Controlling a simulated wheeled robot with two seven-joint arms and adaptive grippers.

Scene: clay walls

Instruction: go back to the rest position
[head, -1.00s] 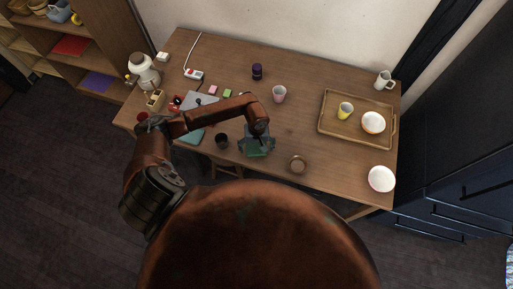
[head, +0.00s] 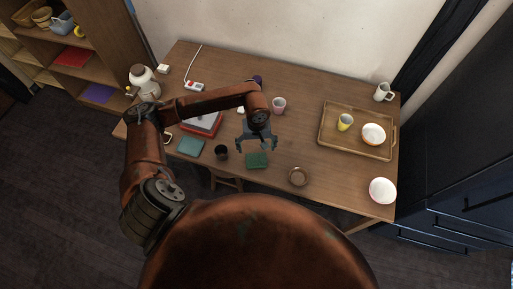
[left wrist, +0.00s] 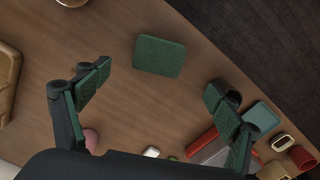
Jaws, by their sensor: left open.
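My left gripper (head: 257,147) is open and empty above the wooden table (head: 300,133). In the head view its fingers hang just behind a small green square (head: 257,160) on the table near the front edge. In the left wrist view the open fingers (left wrist: 155,105) stand wide apart, and the green square (left wrist: 159,56) lies beyond them, clear of both. My left arm crosses the left half of the table. My right gripper does not show.
A dark cup (head: 221,152) and a brown bowl (head: 298,176) flank the green square. A pink cup (head: 278,105) stands behind the gripper. A wooden tray (head: 340,146) holds a yellow cup (head: 345,122) and a bowl (head: 373,134). A white bowl (head: 382,190) sits at the right edge.

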